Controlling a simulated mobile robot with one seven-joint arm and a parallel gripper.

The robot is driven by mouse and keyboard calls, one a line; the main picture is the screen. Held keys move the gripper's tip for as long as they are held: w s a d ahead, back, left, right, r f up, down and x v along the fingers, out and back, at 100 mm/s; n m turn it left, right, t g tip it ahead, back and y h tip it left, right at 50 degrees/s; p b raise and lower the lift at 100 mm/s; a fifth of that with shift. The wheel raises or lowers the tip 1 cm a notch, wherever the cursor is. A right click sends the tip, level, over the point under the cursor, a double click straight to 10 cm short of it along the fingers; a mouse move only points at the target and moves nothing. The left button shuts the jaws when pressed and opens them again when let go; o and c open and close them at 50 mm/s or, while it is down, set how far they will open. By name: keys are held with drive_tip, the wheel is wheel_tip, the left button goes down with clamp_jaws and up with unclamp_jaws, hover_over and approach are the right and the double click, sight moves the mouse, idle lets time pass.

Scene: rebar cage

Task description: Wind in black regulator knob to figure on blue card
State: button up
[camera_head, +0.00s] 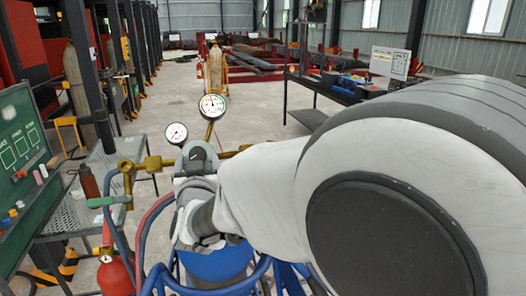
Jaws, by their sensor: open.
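A brass regulator (152,163) carries a smaller round gauge (176,133) and a larger round gauge (211,106) above it. The needles and figures are too small to read. My gripper (199,158) is at the regulator, below the two gauges, seen from behind and partly covered by my own wrist. Its fingertips do not show clearly, and I cannot tell whether it touches anything. The black knob is not clearly visible; my gripper and wrist cover the regulator's middle. I cannot make out a blue card.
A blue cylinder (216,264) with red and blue hoses stands below my wrist. A red bottle (115,272) and a mesh table (75,212) are at left, beside a green board (22,150). A dark workbench (335,92) stands behind at right. Open floor lies beyond.

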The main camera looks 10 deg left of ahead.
drive_tip(key=shift+w+a, duration=0.1)
drive_tip(key=shift+w, duration=0.1)
clamp_jaws()
idle(0.5)
